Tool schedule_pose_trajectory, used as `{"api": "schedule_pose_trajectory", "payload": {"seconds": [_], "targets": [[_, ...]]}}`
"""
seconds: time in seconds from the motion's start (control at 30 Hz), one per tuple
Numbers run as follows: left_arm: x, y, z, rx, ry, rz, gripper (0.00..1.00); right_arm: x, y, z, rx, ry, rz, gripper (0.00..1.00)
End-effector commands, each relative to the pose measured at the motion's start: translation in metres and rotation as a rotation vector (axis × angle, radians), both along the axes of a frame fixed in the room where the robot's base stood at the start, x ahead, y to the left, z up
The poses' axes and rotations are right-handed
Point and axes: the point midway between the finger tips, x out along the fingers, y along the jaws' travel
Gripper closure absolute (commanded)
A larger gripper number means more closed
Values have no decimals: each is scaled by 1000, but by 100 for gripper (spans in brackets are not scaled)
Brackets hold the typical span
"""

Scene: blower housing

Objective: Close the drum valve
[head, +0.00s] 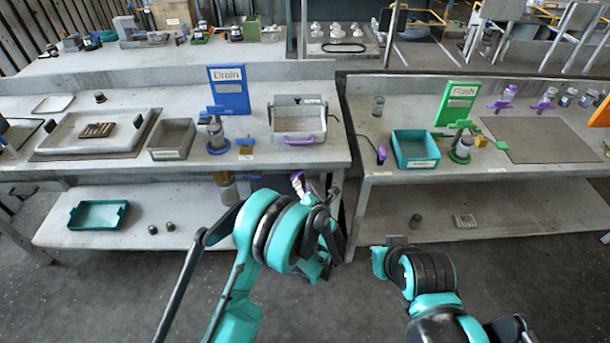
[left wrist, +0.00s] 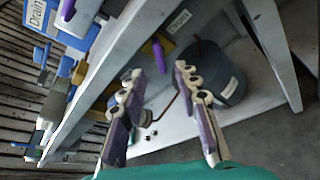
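In the left wrist view a dark grey drum-like vessel (left wrist: 212,72) with a pale label stands on the lower shelf under the Drain bench. A thin reddish-brown line runs beside it, partly behind my fingers. In the head view my left gripper (head: 299,185) is in front of the bench and my arm hides most of the drum's area. My right gripper is hidden by its wrist.
The Drain bench (head: 330,151) has a front edge above the shelf; a grey tray (head: 298,139) with a purple handle stands near it.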

Motion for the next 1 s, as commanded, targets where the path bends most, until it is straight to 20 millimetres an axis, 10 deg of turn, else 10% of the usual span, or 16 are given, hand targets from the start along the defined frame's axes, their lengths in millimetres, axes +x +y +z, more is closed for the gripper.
{"api": "schedule_pose_trajectory", "payload": {"seconds": [0.5, 0.83, 1.0], "targets": [[65, 17, -24, -4, 2, 4, 68, 0, 0, -20, 0, 0, 0, 100], [70, 18, -24, -3, 1, 1, 68, 0, 0, -21, 0, 0, 0, 100], [70, 18, -24, -3, 1, 1, 100, 0, 0, -21, 0, 0, 0, 100]]}}
